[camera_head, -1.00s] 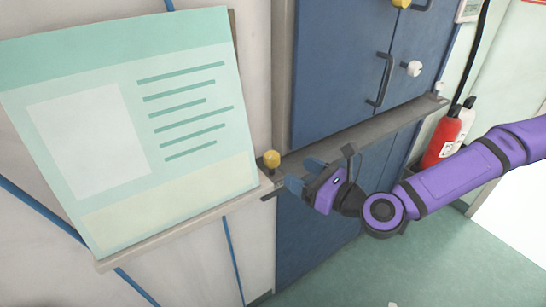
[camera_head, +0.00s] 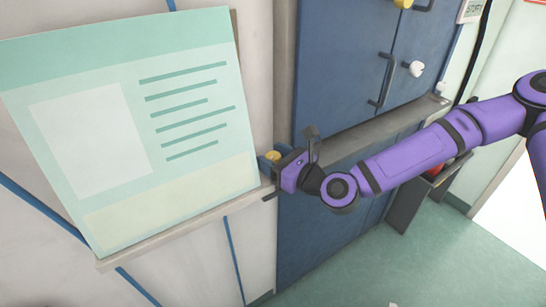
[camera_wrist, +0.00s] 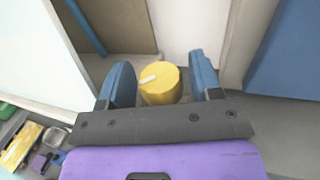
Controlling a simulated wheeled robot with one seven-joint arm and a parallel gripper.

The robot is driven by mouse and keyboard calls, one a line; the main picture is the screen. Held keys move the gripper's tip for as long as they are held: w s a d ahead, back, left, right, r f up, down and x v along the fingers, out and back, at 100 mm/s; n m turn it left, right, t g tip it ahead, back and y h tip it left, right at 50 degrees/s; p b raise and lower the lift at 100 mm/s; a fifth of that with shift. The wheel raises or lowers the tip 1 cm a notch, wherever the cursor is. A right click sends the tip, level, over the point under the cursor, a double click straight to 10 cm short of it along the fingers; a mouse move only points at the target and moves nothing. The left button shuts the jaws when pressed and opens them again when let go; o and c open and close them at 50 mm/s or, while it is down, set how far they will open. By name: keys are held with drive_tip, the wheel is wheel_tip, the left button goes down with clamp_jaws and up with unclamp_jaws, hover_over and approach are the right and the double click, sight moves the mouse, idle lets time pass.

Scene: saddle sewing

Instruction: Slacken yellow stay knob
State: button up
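The yellow stay knob (camera_head: 273,155) sits at the left end of the grey ledge, by the lower right corner of the pale green board; my gripper partly hides it in the head view. In the wrist view the yellow knob (camera_wrist: 160,84) is a short cylinder with a pale mark on its top. My gripper (camera_wrist: 161,80) is open, with one blue finger on each side of the knob. Small gaps show between the knob and the fingers. In the head view my gripper (camera_head: 276,168) is at the knob.
The board (camera_head: 130,130) stands close on the left. Blue cabinet doors (camera_head: 345,75) with dark handles and a white knob (camera_head: 416,69) are behind the ledge (camera_head: 360,138). Several small coloured items show low left in the wrist view.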

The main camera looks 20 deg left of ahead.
drive_tip(key=c, duration=0.7)
drive_tip(key=shift+o, duration=0.2)
drive_tip(key=shift+n+g, duration=0.3)
drive_tip(key=shift+g, duration=0.2)
drive_tip(key=n+g, duration=0.1)
drive_tip(key=g, duration=0.1)
drive_tip(key=n+g+y, duration=0.1)
drive_tip(key=n+g, duration=0.1)
drive_tip(key=shift+w+d+g+y, duration=0.1)
drive_tip(key=shift+g+y, duration=0.2)
drive_tip(key=shift+n+g, duration=1.7)
drive_tip(key=shift+g, duration=0.9)
drive_tip(key=shift+n+g, duration=0.3)
drive_tip(key=shift+g, duration=0.2)
drive_tip(key=o, duration=0.9)
